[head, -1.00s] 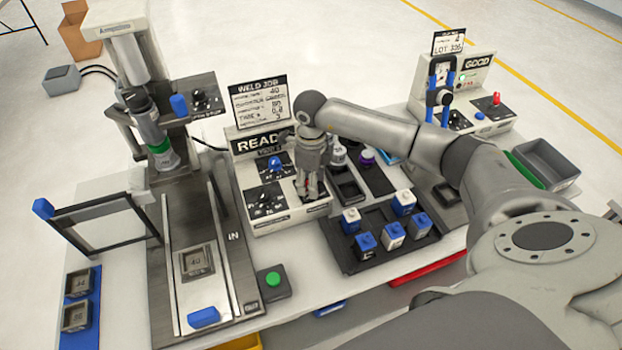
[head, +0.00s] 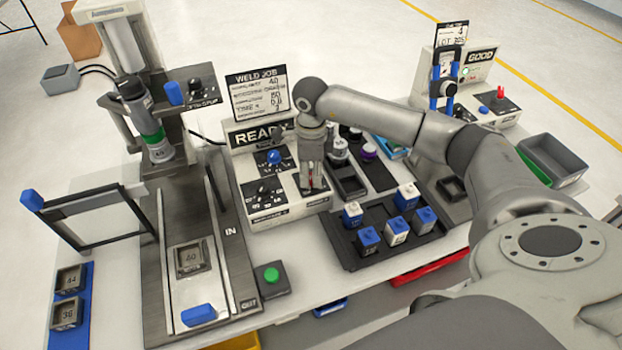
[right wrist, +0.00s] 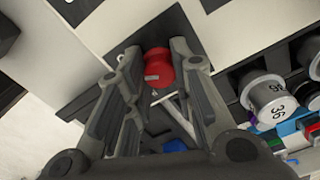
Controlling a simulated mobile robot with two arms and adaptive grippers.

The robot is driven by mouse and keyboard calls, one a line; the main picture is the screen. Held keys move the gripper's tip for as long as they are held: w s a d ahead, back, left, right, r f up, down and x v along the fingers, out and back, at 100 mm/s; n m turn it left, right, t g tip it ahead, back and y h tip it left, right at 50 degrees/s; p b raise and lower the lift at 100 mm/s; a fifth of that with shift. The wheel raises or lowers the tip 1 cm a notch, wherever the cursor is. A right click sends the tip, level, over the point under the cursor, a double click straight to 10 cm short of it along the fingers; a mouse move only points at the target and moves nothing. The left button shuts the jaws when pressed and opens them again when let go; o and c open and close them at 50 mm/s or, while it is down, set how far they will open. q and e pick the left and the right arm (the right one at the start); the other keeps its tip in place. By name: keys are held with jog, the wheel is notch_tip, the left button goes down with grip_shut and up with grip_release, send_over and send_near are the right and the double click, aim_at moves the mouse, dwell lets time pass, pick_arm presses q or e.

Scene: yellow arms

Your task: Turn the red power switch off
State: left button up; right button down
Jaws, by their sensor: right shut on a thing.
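The red power switch (right wrist: 158,64) shows in the right wrist view as a round red knob on a dark plate, between my fingertips. In the head view only a small red bit shows at the lower end of my right gripper (head: 311,188), at the right side of the control box (head: 285,207) with the READY display. My right gripper (right wrist: 158,72) points down and is shut on the red switch. The fingers hide much of the switch in the head view, and I cannot tell its turned position. My left gripper is not in view.
A blue knob (head: 274,156) and a dark dial (head: 263,192) sit left of my gripper on the same box. A black tray (head: 350,258) with several blue-and-white blocks stands close in front. Spools (right wrist: 265,95) stand to the right. A green button (head: 271,274) is near the front.

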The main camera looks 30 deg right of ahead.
jog(key=n+b, duration=0.1)
jog(key=n, duration=0.1)
jog(key=n+b, duration=0.1)
jog(key=b, duration=0.1)
jog(key=shift+f+n+b, duration=0.2)
jog(key=shift+n+b, duration=0.1)
jog(key=shift+n, duration=0.1)
jog(key=n+b, duration=0.3)
jog(key=shift+w+r+n, duration=0.1)
jog(key=shift+n, duration=0.2)
jog(key=n+b, duration=0.2)
jog(key=n, duration=0.2)
jog(key=shift+b, duration=0.4)
jog(key=shift+r+n+b, duration=0.2)
jog(key=shift+n+b, duration=0.55)
jog(key=shift+n, duration=0.85)
jog(key=c, duration=1.2)
grip_release()
